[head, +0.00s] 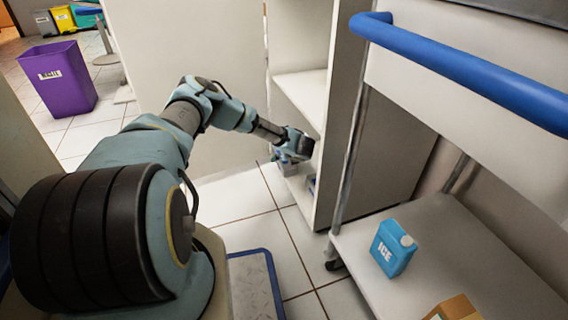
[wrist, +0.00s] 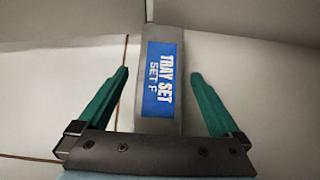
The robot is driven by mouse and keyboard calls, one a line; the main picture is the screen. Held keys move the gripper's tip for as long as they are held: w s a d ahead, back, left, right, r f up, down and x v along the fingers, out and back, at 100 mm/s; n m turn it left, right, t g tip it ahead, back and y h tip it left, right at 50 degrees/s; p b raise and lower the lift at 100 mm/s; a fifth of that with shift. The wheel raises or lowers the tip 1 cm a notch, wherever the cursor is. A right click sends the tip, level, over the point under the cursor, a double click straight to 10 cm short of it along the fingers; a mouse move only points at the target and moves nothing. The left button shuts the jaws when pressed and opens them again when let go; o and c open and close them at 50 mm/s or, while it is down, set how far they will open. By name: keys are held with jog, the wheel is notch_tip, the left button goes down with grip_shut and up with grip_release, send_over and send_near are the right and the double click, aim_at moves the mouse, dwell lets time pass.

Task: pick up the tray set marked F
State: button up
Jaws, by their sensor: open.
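My gripper (wrist: 158,76) is open, with one green finger on each side of the pack and a visible gap to both. The pack's near end is hidden behind the gripper's dark mount. In the head view my gripper (head: 293,150) reaches low into the open shelf unit (head: 341,110), at its bottom level. The label cannot be read there.
A cart with a blue rail (head: 465,68) stands at the right. Its lower shelf holds a blue ICE container (head: 392,248) and a cardboard box (head: 455,309). A purple bin (head: 57,80) stands far left. Tiled floor is clear before the shelf unit.

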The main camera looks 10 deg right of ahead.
jog(key=shift+c, duration=0.4)
grip_shut()
